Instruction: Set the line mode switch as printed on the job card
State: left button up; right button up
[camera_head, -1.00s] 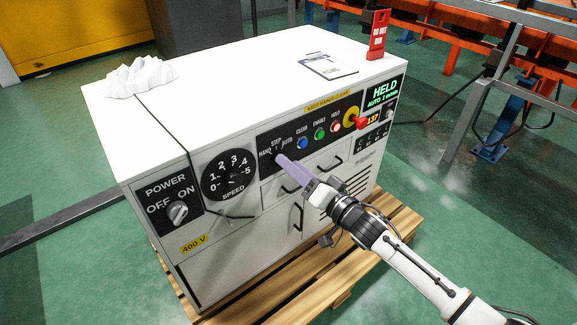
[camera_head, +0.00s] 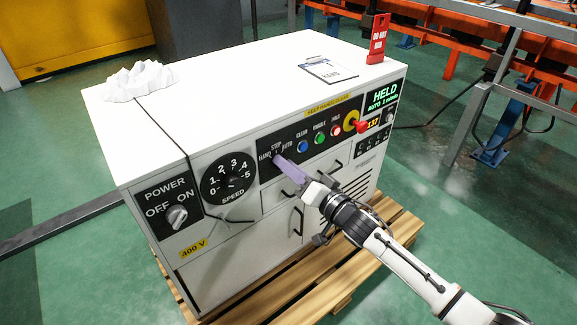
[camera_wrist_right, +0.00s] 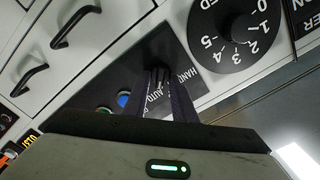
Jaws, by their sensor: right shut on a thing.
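The line mode switch sits on the black panel (camera_head: 268,168) marked HAND, STEP and AUTO on the cabinet front. My right gripper (camera_head: 279,160) reaches it, and its fingers are shut on the switch knob. In the right wrist view the knob (camera_wrist_right: 160,76) shows between the fingers, with HAND and AUTO lettering beside it. The fingers hide most of the knob, so I cannot tell its setting. The job card (camera_head: 328,69) lies on a clipboard on the cabinet top, its print too small to read. My left gripper is not in view.
Blue (camera_head: 302,146), green (camera_head: 320,138) and white-red buttons and a red knob (camera_head: 361,126) sit right of the switch. A speed dial (camera_head: 229,176) and power switch (camera_head: 177,215) are left. A red sign (camera_head: 377,38) and crumpled white cloth (camera_head: 139,80) are on top.

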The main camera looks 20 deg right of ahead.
pick_arm(q)
jog(key=p, duration=0.1)
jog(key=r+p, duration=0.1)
jog(key=p, duration=0.1)
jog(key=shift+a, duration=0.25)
pick_arm(e)
jog(key=n, duration=1.7)
jog(key=shift+s+a+n, duration=0.15)
jog(key=shift+a+n, duration=0.15)
jog(key=shift+a, duration=0.05)
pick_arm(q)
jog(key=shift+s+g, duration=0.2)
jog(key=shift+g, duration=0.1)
